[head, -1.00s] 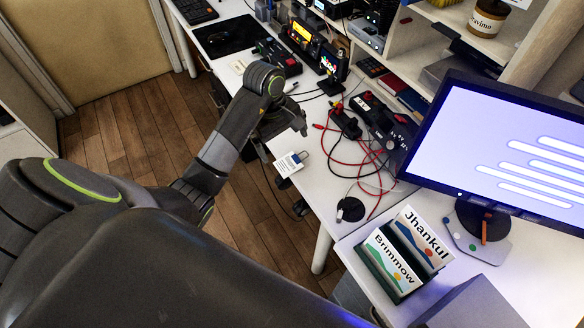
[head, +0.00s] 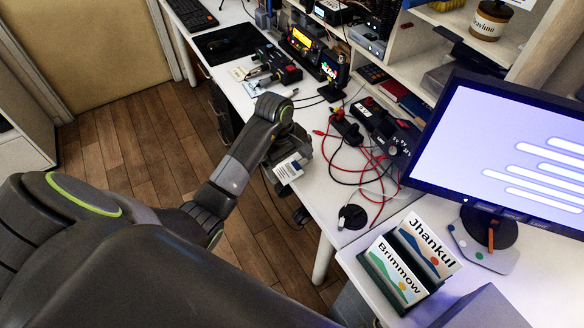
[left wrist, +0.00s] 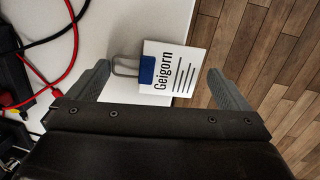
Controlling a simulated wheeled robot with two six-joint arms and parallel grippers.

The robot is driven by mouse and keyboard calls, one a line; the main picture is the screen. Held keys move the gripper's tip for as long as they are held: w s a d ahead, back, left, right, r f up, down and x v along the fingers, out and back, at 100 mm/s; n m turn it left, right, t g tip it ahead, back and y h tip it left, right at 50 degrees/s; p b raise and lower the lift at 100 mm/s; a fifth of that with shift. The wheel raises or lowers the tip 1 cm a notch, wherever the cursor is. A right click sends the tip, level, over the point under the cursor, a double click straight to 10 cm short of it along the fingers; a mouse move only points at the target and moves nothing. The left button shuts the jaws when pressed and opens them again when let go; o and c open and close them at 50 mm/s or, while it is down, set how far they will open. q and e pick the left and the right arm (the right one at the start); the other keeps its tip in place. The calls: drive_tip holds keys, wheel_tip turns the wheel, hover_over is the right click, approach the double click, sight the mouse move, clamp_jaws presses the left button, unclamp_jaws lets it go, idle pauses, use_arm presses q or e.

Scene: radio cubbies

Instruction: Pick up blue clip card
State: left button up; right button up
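The blue clip card is a white card printed "Geigorn" with dark lines, a blue clip and a wire loop. In the left wrist view the card (left wrist: 180,68) lies at the desk's edge, its right part over the floor. In the head view the card (head: 289,168) shows beside my left gripper (head: 287,150), which partly covers it. In the left wrist view my left gripper (left wrist: 160,84) is open, its two fingers apart on either side of the card, with nothing held. My right gripper is not in view.
Red and black cables (head: 365,160) and a black device (head: 385,128) lie on the desk (head: 318,195). A monitor (head: 510,150) stands at right, near a card holder with "Jhankul" and "Brimmow" cards (head: 400,275). Wooden floor (head: 130,140) is open left of the desk.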

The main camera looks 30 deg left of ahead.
sight(290, 169)
use_arm(q)
drive_tip(key=c, duration=0.6)
drive_tip(key=shift+c, duration=0.2)
wheel_tip(290, 169, up, 5)
drive_tip(key=shift+r+p, duration=0.1)
drive_tip(key=shift+p, duration=0.25)
drive_tip(key=shift+r+p, duration=2.4)
